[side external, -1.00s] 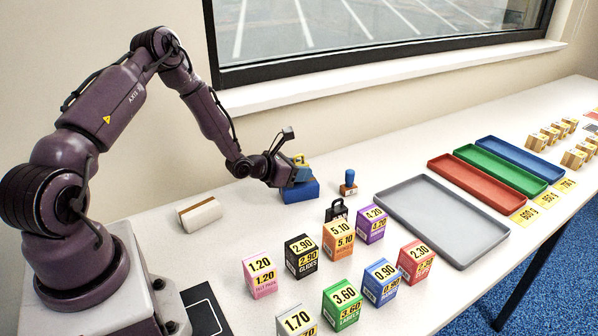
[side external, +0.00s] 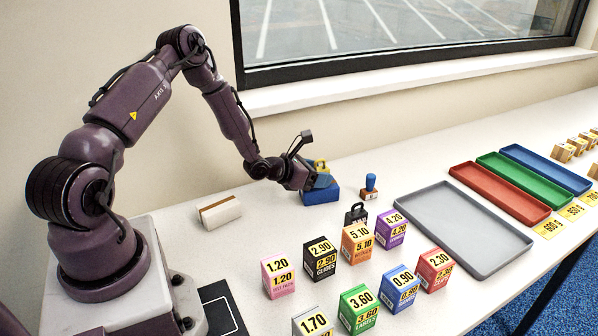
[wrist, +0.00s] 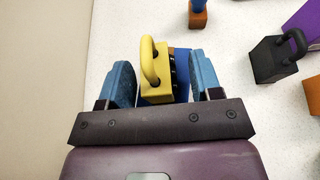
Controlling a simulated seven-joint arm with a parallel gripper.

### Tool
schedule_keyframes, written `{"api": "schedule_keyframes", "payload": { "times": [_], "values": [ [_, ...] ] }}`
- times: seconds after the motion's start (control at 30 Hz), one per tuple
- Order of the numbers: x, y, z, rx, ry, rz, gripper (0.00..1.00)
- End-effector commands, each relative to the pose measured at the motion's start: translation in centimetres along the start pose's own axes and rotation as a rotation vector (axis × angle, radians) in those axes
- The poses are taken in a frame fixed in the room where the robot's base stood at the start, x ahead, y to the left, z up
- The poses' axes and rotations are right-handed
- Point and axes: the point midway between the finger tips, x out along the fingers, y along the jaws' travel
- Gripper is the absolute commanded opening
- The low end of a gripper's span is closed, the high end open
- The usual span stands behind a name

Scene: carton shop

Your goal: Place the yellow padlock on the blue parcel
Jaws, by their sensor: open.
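The yellow padlock (wrist: 153,88) stands between my gripper's two blue fingers in the wrist view, with its shackle up and dark dials on one side. It also shows small at my gripper in the side view (side external: 321,165). My gripper (wrist: 162,78) is open around it, with a visible gap at the right finger; the left finger is close to the padlock. The blue parcel (side external: 318,198) sits on the table under the padlock, and part of it shows behind the padlock in the wrist view (wrist: 182,62). The padlock appears to rest on the parcel; their contact is hidden.
A stamp with a blue handle (side external: 370,186) and a black padlock (side external: 356,214) stand right of the parcel. Several priced cartons (side external: 325,258) stand in front. A grey tray (side external: 462,262) lies further right. A cream and brown block (side external: 220,212) lies left.

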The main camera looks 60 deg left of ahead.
Motion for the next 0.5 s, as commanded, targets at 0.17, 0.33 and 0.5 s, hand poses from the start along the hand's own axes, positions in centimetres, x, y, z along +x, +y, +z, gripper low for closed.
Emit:
{"api": "schedule_keyframes", "payload": {
  "times": [0.17,0.33,0.5],
  "values": [
    [-3.8,0.1,0.1,0.002,0.0,0.003,0.59],
    [-7.4,0.1,0.1,0.001,0.0,0.003,0.59],
    [-9.9,0.1,0.1,0.001,-0.001,0.003,0.59]
  ]
}}
